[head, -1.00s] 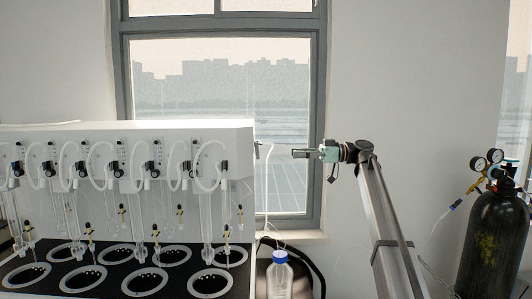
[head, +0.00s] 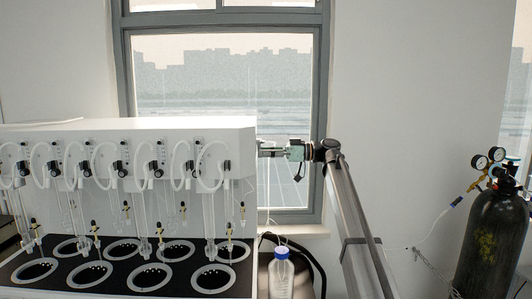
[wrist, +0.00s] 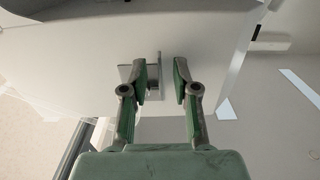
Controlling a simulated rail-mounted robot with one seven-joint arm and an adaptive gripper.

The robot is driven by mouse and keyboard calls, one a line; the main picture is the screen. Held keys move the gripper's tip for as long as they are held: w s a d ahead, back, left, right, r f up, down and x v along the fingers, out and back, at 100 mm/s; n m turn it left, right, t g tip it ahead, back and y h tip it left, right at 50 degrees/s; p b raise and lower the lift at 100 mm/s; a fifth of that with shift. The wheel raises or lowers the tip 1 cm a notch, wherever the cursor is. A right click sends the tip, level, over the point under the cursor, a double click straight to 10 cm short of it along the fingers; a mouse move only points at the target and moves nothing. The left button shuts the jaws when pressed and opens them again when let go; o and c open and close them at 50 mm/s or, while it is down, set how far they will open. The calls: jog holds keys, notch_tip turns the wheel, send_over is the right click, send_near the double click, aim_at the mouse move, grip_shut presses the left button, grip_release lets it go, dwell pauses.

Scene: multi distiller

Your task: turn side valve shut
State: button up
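The side valve (wrist: 153,70) is a small grey metal fitting on the white side panel of the distiller in the wrist view. My gripper (wrist: 161,75) is open around it, its green-padded fingers spread. The valve is close to the left finger and partly hidden by it; a gap separates it from the right finger. I cannot tell whether the left finger touches it. In the head view, my gripper (head: 268,151) reaches the right side of the white distiller (head: 200,135), and the valve cannot be made out there.
A clear bottle with a blue cap (head: 281,272) stands below my gripper, beside the distiller. A black gas cylinder (head: 490,240) with gauges stands at the far right. A window (head: 225,100) is behind.

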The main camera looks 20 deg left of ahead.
grip_shut()
jog(key=y+b, duration=0.1)
jog(key=b, duration=0.2)
jog(key=shift+s+a+f+g, duration=0.1)
jog(key=shift+a+f+g, duration=0.1)
jog(key=shift+g, duration=0.2)
jog(key=shift+r, duration=0.1)
